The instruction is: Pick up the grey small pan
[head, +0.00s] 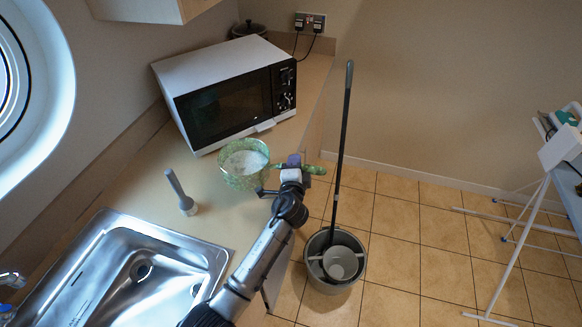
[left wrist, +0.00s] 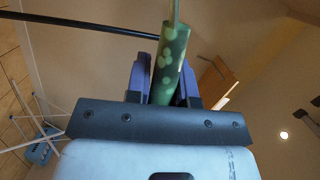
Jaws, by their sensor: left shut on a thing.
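A small pan (head: 243,168) with a green patterned outside and a pale grey-white inside is in front of the microwave, near the counter's right edge. I see no plain grey pan. Its green spotted handle (head: 314,170) points right, past the counter edge. My left gripper (head: 293,166) is shut across this handle. In the left wrist view the handle (left wrist: 169,62) runs between the two fingers of the gripper (left wrist: 165,84), and the pan's bowl is out of sight. I cannot tell whether the pan touches the counter. My right gripper is not in view.
A microwave (head: 235,92) stands behind the pan. A brush-like tool (head: 182,195) and a steel sink (head: 125,270) lie to the left. A mop handle (head: 343,125) rises from a bucket (head: 322,279) on the floor, right of the gripper. A drying rack (head: 520,245) stands far right.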

